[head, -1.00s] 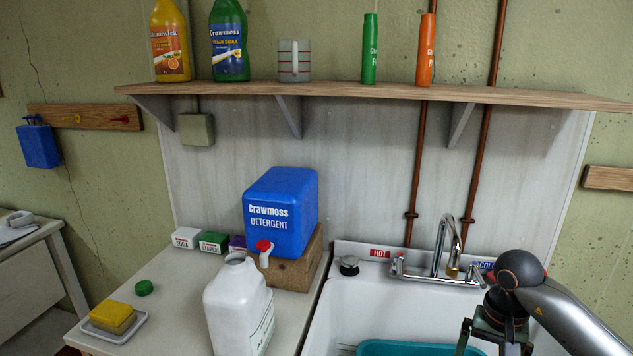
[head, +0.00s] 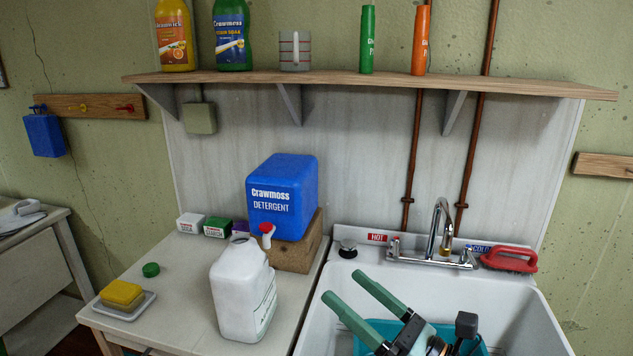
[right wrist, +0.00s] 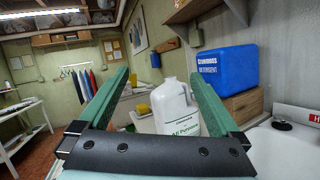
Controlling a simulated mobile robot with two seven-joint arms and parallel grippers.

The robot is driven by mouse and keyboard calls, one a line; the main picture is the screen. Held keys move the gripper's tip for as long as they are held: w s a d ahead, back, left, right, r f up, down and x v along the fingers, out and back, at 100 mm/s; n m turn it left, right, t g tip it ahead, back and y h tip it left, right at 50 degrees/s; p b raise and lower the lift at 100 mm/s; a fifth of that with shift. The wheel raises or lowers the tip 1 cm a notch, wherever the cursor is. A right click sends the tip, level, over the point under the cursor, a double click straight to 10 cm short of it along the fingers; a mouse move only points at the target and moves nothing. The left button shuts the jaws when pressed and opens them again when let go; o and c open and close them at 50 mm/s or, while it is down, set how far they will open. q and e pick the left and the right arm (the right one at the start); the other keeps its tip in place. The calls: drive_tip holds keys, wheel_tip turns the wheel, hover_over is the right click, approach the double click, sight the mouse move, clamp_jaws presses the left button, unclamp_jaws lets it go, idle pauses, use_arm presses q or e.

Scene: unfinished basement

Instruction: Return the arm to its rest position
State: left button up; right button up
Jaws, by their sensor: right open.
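My right gripper (head: 345,290) is over the white sink at the lower right of the head view. Its two green fingers are spread apart, with nothing between them, and point toward the upper left. In the right wrist view, the open fingers (right wrist: 163,90) frame the white jug (right wrist: 174,107), which stands some way beyond them. In the head view the white jug (head: 240,290) stands upright on the counter, apart from the gripper. My left gripper is not in view.
The sink (head: 525,305) holds a teal basin (head: 473,345). A blue detergent container (head: 280,200) with a red tap rests on a wooden block (head: 296,252). A red brush (head: 508,259) lies by the faucet (head: 440,235). Above runs a shelf (head: 350,83) with bottles and a mug.

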drive_tip(key=d+f+m+t+h, duration=0.1)
drive_tip(key=d+f+m+h, duration=0.65)
drive_tip(key=m, duration=0.65)
drive_tip(key=d+f+m+t+h, duration=0.2)
drive_tip(key=d+f+m+h, duration=0.2)
drive_tip(key=d+m+h, duration=0.8)
drive_tip(key=s+a+f+m+g+y, duration=0.2)
drive_tip(key=s+f+m+g, duration=0.6)
drive_tip(key=s, duration=0.4)
drive_tip(key=s+a+f+m+g+y, duration=0.1)
drive_tip(key=s+a+f+m+g, duration=0.1)
drive_tip(key=s+f+m+g, duration=0.65)
drive_tip(key=w+a+f+n+t+y, duration=0.1)
drive_tip(key=a+f+t, duration=0.3)
drive_tip(key=f+t, duration=0.4)
drive_tip(key=shift+a+f+y, duration=0.2)
drive_tip(key=shift+f+y, duration=0.35)
drive_tip(key=shift+f, duration=0.95)
